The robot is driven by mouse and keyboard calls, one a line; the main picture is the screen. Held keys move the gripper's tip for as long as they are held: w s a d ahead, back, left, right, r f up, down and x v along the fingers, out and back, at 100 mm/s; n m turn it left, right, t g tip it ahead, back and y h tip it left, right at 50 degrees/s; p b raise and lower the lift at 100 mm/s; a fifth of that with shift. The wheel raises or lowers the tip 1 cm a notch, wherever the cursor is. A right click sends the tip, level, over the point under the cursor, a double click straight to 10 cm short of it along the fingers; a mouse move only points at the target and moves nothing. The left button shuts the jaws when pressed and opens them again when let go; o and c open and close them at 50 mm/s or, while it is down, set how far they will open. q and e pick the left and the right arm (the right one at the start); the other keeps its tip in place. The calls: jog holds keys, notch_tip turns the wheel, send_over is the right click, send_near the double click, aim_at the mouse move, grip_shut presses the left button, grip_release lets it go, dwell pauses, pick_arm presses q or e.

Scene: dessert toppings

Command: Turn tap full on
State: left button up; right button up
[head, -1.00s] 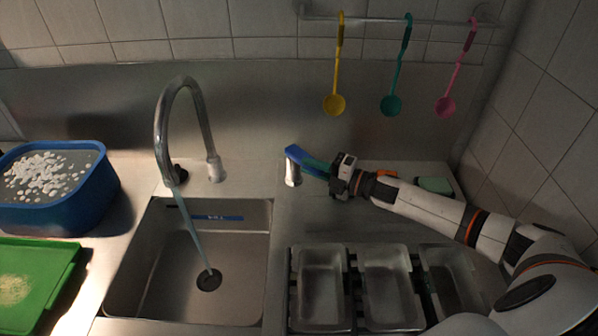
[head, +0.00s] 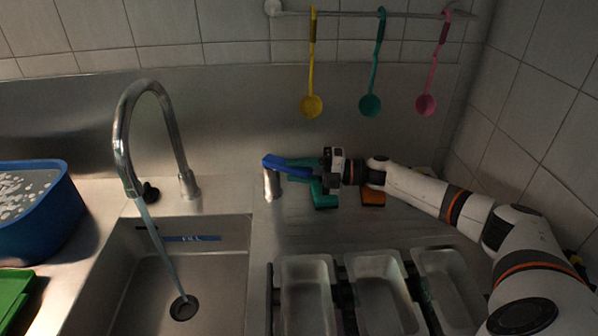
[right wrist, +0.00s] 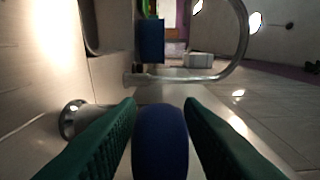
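The tap is a curved metal spout (head: 150,90) at the left, with a stream of water (head: 160,250) running into the steel sink (head: 130,275). Its blue lever (head: 285,166) sits on a short metal post (head: 271,184) to the right of the spout. My right gripper (head: 312,178) is open, one green finger on each side of the lever. In the right wrist view the blue lever (right wrist: 160,140) lies between the two green fingers (right wrist: 160,108). Whether a finger touches it I cannot tell. My left gripper is not in view.
A blue tub (head: 40,215) and a green tray (head: 14,290) stand left of the sink. Several metal pans (head: 305,285) stand in front of my right arm. An orange block (head: 372,196) lies under the arm. Yellow (head: 311,105), teal (head: 370,104) and pink (head: 425,103) ladles hang above.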

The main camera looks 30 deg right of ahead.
jog(key=shift+o, duration=0.2)
jog(key=shift+d, duration=0.1)
jog(key=shift+s+d+f, duration=0.1)
jog(key=shift+s+d, duration=0.1)
jog(key=shift+d, duration=0.05)
jog(key=b+v, duration=0.3)
jog(key=v, duration=0.8)
jog(key=shift+s, duration=0.1)
